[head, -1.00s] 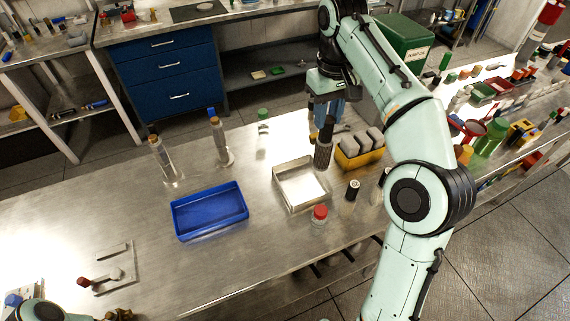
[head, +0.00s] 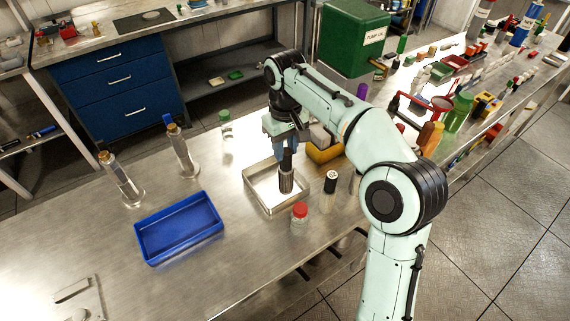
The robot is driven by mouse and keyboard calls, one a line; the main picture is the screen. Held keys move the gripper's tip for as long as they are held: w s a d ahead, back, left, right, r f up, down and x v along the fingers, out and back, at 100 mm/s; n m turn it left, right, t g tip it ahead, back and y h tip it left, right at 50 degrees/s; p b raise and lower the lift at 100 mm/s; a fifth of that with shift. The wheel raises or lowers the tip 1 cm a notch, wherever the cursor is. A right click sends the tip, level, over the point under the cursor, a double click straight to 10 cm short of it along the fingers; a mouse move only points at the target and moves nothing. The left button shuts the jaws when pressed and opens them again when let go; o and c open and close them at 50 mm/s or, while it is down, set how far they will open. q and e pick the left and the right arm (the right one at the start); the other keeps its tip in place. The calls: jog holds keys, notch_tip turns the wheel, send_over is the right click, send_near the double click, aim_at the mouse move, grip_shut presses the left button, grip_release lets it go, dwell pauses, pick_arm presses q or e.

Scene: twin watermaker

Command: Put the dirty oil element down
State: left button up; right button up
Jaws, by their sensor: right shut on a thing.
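The dirty oil element (head: 287,179) is a dark, ribbed cylinder held upright. My right gripper (head: 287,152) is shut on its upper part, pointing down. The element is over the inside of the shallow metal tray (head: 264,206); whether its lower end touches the tray floor I cannot tell. My left gripper is not in view.
A blue tray (head: 180,228) lies left of the metal tray. A red-capped jar (head: 299,216) and a dark cylinder with a pale top (head: 330,182) stand close on its right. A yellow bin (head: 322,152) is behind. Two clear cylinders (head: 184,154) stand at the back left.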

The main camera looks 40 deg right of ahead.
aim_at(285, 160)
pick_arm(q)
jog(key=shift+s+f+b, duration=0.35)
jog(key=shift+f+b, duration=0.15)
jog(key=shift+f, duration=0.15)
pick_arm(e)
jog(key=shift+f, duration=2.25)
jog(key=shift+f, duration=0.15)
jog(key=o, duration=1)
notch_tip(285, 160, up, 12)
jog(key=p, duration=0.3)
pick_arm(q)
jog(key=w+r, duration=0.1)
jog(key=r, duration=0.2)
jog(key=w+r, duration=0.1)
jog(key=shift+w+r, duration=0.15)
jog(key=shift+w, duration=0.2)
